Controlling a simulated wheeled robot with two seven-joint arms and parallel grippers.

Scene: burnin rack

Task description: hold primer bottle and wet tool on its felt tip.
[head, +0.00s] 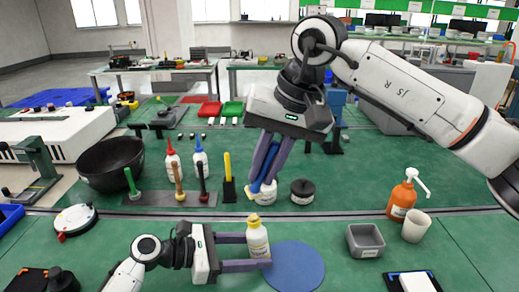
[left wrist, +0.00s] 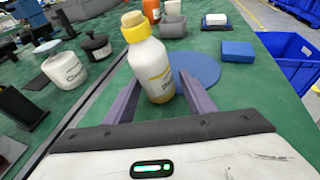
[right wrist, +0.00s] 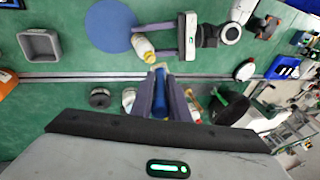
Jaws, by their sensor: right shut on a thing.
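The primer bottle (head: 258,241), white with a yellow cap and label, stands upright at the edge of a round blue mat (head: 294,268). It also shows in the left wrist view (left wrist: 153,68) and the right wrist view (right wrist: 143,48). My left gripper (head: 258,252) is open, with one finger on each side of the bottle; contact is not clear. My right gripper (head: 262,182) is shut on a blue-handled tool (right wrist: 160,92) and holds it pointing down, behind the bottle in the head view. The tool's tip looks pale or yellowish; its felt is too small to make out.
A white jar (left wrist: 62,70) and a black lidded pot (head: 303,191) stand near the tool. A rack (head: 165,198) of upright tools is at left. A grey tray (head: 365,240), white cup (head: 416,226) and orange pump bottle (head: 403,197) are at right.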

